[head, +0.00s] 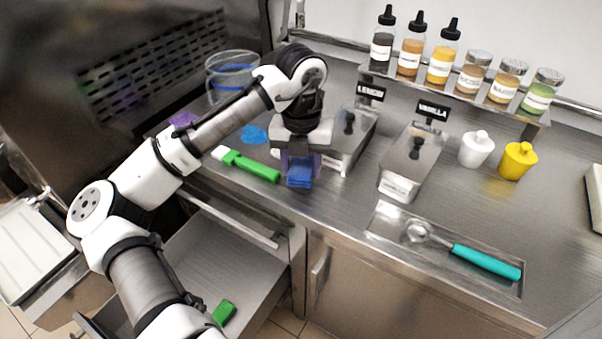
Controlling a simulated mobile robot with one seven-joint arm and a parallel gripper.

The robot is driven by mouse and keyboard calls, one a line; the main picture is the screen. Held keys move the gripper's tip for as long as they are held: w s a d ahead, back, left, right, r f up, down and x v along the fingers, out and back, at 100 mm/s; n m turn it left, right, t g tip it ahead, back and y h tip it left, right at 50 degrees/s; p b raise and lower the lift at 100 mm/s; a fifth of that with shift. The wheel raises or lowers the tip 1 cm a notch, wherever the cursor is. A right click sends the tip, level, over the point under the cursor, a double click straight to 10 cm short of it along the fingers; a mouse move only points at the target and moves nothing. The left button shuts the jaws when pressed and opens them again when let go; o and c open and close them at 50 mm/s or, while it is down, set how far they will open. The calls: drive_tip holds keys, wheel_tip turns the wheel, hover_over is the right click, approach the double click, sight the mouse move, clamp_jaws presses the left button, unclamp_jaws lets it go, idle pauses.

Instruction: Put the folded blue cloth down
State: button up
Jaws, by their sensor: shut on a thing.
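The folded blue cloth (299,174) is a small blue block-like stack between the fingers of my gripper (300,163). My gripper points down over the steel counter (335,205) and is shut on the cloth. The cloth is close to the counter top near its front edge. I cannot tell whether its underside touches the counter. The gripper body hides the upper part of the cloth.
A green-handled brush (250,166) lies just left of the cloth. Lidded steel tubs labelled lemon (352,145) and vanilla (410,165) stand behind and right. A teal-handled scoop (485,262) lies in a shallow tray. An open drawer (225,255) is below left.

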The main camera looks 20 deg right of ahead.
sight(301, 166)
drive_tip(key=shift+f, duration=1.65)
drive_tip(key=shift+f, duration=0.2)
drive_tip(key=o, duration=0.9)
drive_tip(key=shift+o, duration=0.2)
drive_tip(key=shift+r, duration=0.15)
wheel_tip(301, 166, up, 12)
drive_tip(key=shift+r, duration=0.1)
